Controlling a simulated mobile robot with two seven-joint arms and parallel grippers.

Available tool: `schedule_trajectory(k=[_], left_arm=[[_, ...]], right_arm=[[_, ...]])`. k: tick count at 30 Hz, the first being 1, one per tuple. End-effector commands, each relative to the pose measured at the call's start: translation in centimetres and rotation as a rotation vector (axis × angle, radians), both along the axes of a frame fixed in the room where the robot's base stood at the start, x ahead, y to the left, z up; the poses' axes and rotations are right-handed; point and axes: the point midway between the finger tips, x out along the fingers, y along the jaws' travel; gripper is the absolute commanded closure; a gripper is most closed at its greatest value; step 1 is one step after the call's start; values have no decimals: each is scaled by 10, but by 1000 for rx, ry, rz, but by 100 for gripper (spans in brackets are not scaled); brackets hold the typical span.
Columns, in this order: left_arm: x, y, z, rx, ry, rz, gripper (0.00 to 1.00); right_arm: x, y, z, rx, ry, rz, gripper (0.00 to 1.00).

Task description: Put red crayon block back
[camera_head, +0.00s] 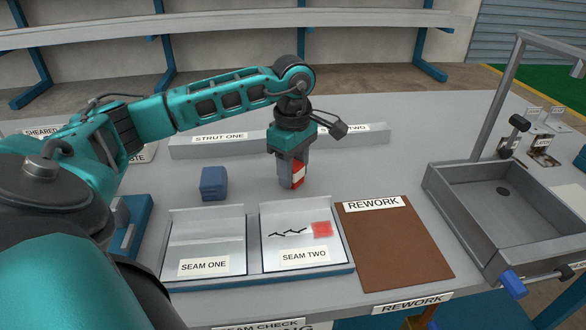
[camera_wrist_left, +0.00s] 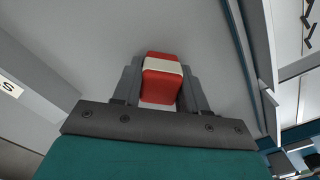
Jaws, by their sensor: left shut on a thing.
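The red crayon block (camera_head: 298,174), red with a white band, is held between the fingers of my left gripper (camera_head: 291,172). In the left wrist view the block (camera_wrist_left: 161,70) sits between the two grey fingers of the gripper (camera_wrist_left: 160,95). In the head view the gripper points down over the grey table, behind the seam two panel (camera_head: 302,258). I cannot tell whether the block touches the table. The seam two panel carries a black zigzag line and a red patch (camera_head: 321,230). My right gripper is not in view.
A blue block (camera_head: 214,184) stands left of the gripper, behind the seam one panel (camera_head: 205,265). A long grey strut (camera_head: 220,145) lies behind. A brown rework mat (camera_head: 395,250) and a grey sink-like basin (camera_head: 480,215) are on the right.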

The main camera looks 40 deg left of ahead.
Motion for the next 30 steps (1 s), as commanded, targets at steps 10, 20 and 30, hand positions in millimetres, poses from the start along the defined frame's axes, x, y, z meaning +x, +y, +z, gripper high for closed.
schedule_trajectory(k=[10,20,30], left_arm=[[0,0,-3,0,0,0,37],[0,0,1,0,0,0,32],[1,0,61,0,-6,0,32]], right_arm=[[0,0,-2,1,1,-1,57],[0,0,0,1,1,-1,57],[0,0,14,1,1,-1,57]])
